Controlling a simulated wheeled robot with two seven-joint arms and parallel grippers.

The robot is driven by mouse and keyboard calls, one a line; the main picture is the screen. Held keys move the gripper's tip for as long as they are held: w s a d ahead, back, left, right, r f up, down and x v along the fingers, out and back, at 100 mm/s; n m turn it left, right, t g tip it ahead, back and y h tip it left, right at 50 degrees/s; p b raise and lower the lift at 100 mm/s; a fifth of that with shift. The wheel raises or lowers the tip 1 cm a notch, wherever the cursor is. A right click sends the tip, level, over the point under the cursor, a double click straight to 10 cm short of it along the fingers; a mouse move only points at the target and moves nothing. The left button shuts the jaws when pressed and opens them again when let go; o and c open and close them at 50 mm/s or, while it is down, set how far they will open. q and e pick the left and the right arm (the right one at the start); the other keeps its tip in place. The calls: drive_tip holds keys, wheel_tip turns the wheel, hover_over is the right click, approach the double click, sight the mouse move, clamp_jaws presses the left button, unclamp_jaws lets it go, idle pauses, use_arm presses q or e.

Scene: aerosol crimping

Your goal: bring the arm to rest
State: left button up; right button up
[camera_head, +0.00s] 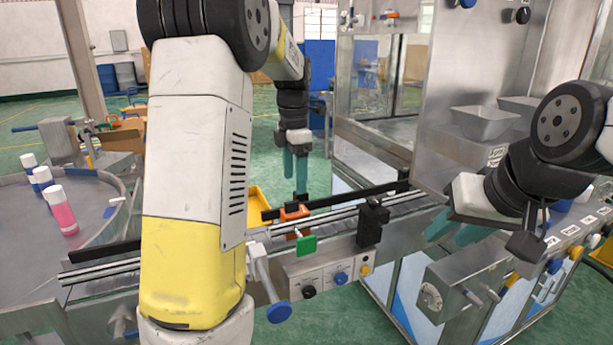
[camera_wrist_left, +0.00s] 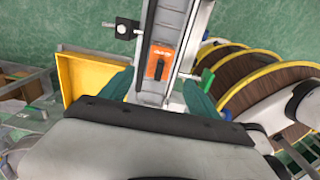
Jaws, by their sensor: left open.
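My left gripper (camera_head: 296,172) hangs with its teal fingers pointing down above the conveyor rail (camera_head: 345,210), near an orange block (camera_head: 295,213). In the left wrist view my left gripper (camera_wrist_left: 157,92) has its fingers wide apart with nothing between them. The orange block (camera_wrist_left: 160,62) shows there on the rail, beyond the fingertips. My right gripper (camera_head: 455,230) is at the right, in front of the steel machine, its teal fingers apart and empty. My left arm covers part of the rail and the round table.
A round steel table (camera_head: 100,215) at the left bears several cans, including a pink one (camera_head: 62,212). A yellow tray (camera_wrist_left: 88,75) lies beside the rail. A steel machine (camera_head: 490,70) with hoppers fills the right. A control box with knobs (camera_head: 325,275) sits below the rail.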

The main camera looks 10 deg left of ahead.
use_arm(q)
drive_tip(key=s+d+r+m+t+h, duration=0.1)
drive_tip(key=s+r+m+t, duration=0.1)
drive_tip(key=s+m, duration=1)
drive_tip(key=s+d+r+m+t+h, duration=0.1)
drive_tip(key=s+m+t, duration=0.3)
drive_tip(key=s+m, duration=0.8)
drive_tip(key=shift+s+r+m, duration=0.15)
drive_tip(key=shift+r+m, duration=0.4)
drive_tip(key=shift+m, duration=0.15)
